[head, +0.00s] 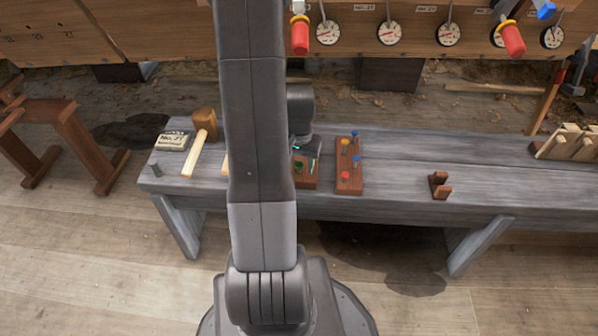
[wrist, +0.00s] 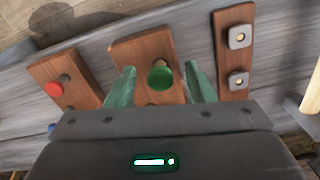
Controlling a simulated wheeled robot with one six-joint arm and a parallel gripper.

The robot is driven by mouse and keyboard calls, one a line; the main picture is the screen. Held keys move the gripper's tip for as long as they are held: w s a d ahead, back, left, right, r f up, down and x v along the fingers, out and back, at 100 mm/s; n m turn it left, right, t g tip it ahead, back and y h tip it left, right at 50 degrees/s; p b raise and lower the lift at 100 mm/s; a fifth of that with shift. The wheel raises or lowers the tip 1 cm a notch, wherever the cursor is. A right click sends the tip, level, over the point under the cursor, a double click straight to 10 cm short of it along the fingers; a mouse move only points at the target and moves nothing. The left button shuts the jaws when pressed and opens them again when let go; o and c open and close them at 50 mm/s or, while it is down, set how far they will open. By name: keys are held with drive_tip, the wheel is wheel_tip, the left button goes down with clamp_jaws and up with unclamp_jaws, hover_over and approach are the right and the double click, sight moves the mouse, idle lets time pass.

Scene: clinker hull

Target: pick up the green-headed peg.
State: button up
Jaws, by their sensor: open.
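The green-headed peg (wrist: 160,75) stands in a brown wooden block (wrist: 138,48) in the wrist view. In the head view the green head (head: 299,165) shows just beside my arm, on its block (head: 306,182) on the grey bench. My gripper (wrist: 161,84) is open, with one green-tinted finger on each side of the peg head in the picture. The fingers look apart from the head; their height relative to it is hard to tell. In the head view my gripper (head: 305,150) is over the block, partly hidden by my arm.
Beside it is a block (head: 349,180) with red, yellow and blue pegs; its red peg (wrist: 55,88) shows in the wrist view. Another block (wrist: 235,45) has square metal pieces. A mallet (head: 200,140) lies left on the bench (head: 400,170).

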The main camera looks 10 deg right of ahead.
drive_tip(key=shift+f, duration=0.4)
drive_tip(key=shift+r, duration=0.1)
drive_tip(key=c, duration=1.1)
drive_tip(key=shift+o, duration=0.2)
drive_tip(key=shift+r, duration=0.1)
